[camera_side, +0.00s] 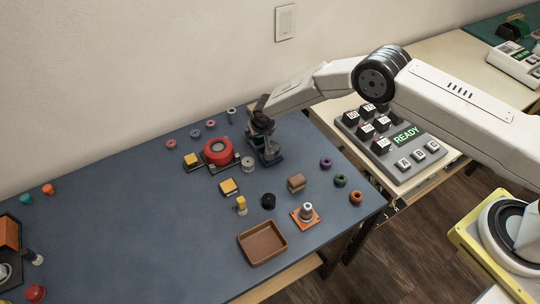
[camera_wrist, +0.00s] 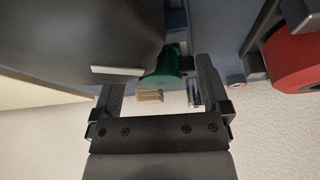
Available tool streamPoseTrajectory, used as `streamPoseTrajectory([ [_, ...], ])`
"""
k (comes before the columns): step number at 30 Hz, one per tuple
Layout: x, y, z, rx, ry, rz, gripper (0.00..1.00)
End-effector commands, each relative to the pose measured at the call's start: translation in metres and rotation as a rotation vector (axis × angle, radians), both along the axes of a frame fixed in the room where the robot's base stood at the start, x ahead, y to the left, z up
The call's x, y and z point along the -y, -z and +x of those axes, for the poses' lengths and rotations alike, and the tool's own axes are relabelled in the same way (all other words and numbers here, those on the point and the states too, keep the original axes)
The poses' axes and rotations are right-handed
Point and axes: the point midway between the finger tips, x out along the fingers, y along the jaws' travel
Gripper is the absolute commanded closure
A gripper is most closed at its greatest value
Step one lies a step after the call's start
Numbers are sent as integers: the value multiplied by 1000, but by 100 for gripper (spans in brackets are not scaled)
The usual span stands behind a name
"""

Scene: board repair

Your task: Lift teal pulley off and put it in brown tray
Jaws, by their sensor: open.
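In the wrist view the teal pulley (camera_wrist: 165,66) shows in part between the fingers of my gripper (camera_wrist: 160,80), just beyond a dark block-like shape that hides some of it. The fingers stand apart, and I see no contact with the pulley. In the side view my gripper (camera_side: 267,148) is low over a dark blue base at the back right of the blue table, and it hides the pulley there. The brown tray (camera_side: 262,259) is empty, near the table's front edge.
A large red wheel (camera_side: 218,151) stands close left of my gripper; it also shows in the wrist view (camera_wrist: 297,52). A keypad (camera_side: 390,138) is at right.

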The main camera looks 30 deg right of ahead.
Motion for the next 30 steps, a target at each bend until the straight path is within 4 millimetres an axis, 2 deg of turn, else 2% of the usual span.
streamPoseTrajectory([
  [11, 0, 0, 0, 1, 0, 0, 4],
  [12, 0, 0, 0, 1, 0, 0, 10],
  [14, 0, -1, 0, 1, 0, 0, 29],
  [18, 0, -1, 0, 1, 0, 0, 73],
  [21, 0, -1, 0, 1, 0, 0, 100],
  [30, 0, -2, 1, 2, 0, 1, 100],
])
